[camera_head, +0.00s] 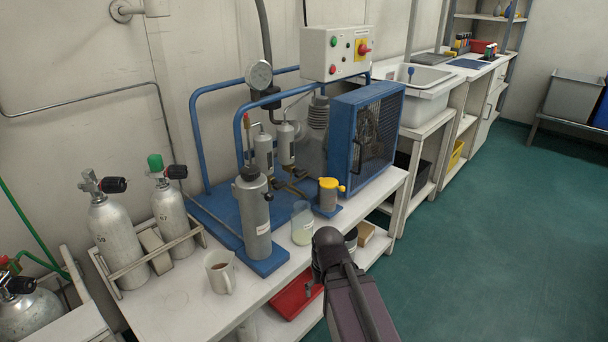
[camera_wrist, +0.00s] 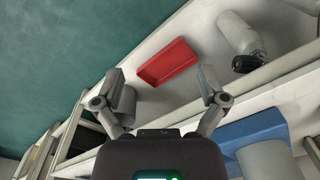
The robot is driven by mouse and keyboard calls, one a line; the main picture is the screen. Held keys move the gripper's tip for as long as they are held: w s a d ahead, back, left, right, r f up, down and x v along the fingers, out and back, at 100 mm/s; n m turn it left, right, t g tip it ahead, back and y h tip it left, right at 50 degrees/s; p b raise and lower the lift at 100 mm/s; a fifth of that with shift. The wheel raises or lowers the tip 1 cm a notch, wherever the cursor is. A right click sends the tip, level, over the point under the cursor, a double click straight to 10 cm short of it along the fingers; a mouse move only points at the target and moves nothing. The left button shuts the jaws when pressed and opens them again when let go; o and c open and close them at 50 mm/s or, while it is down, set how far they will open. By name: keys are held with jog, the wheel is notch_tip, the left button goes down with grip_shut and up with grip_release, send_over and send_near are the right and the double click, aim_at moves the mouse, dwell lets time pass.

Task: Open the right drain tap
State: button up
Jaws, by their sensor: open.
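The compressor on the bench carries two small grey canisters, a left one (camera_head: 263,153) and a right one (camera_head: 285,145). Small dark fittings (camera_head: 297,172) sit low beneath them, too small to tell which is the right drain tap or how its handle is turned. In the wrist view my gripper (camera_wrist: 161,73) is open and empty, its two fingers spread wide. It points down past the bench toward a red tray. No tap shows clearly there. In the head view my dark arm stands at the bench's front edge, and the fingers cannot be made out.
A grey upright cylinder (camera_head: 255,215), a glass beaker (camera_head: 302,224), a yellow-topped pot (camera_head: 329,193) and a white mug (camera_head: 220,272) crowd the bench (camera_head: 175,306). The red tray (camera_head: 296,298) lies below. A blue fan guard (camera_head: 366,135) stands right. The green floor (camera_head: 480,240) is clear.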

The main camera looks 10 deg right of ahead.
jog(key=w+a+r+m+t+y, duration=0.2)
jog(key=w+a+m+y, duration=0.15)
jog(key=w+m, duration=0.2)
jog(key=m+t+y+p, duration=0.2)
jog(key=m+t+y, duration=0.75)
jog(key=m, duration=1.35)
send_near(303, 174)
jog(key=s+t+h, duration=0.3)
jog(key=s, duration=0.1)
jog(key=shift+s+d+f, duration=0.1)
jog(key=shift+d+f, duration=0.05)
jog(key=shift+d, duration=0.1)
jog(key=x, duration=1.4)
jog(key=shift+s, duration=0.15)
jog(key=c, duration=1.2)
